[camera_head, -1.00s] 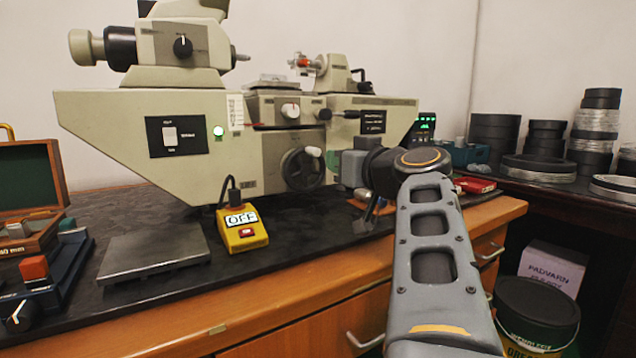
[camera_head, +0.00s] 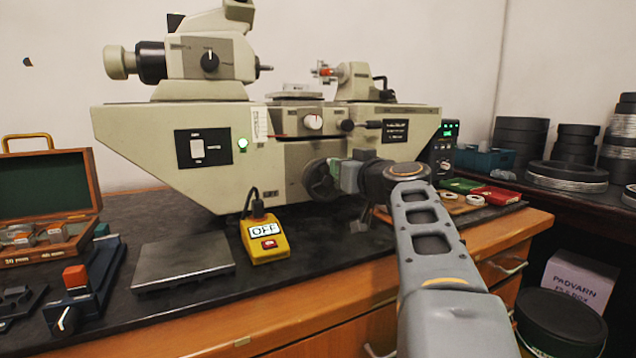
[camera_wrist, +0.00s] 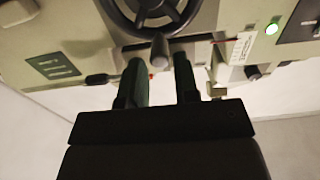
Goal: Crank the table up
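The grey-beige measuring machine (camera_head: 270,150) stands on the bench with a small table (camera_head: 296,95) on top. Its dark handwheel (camera_head: 318,180) is on the front face, partly hidden by my gripper (camera_head: 346,176) in the head view. In the wrist view, which sees the machine upside down, the handwheel (camera_wrist: 150,10) is at the top. Its crank knob (camera_wrist: 160,48) shows just ahead of and between the fingertips of my gripper (camera_wrist: 160,62). The two fingers are apart, with a gap between them. I cannot tell whether either touches the knob.
A yellow switch box (camera_head: 264,240) marked OFF and a flat grey plate (camera_head: 182,262) lie left of my arm. A wooden case (camera_head: 75,190) is at far left. Red (camera_head: 496,195) and green boxes lie right of my gripper. A lit green lamp (camera_head: 242,144) shows on the machine.

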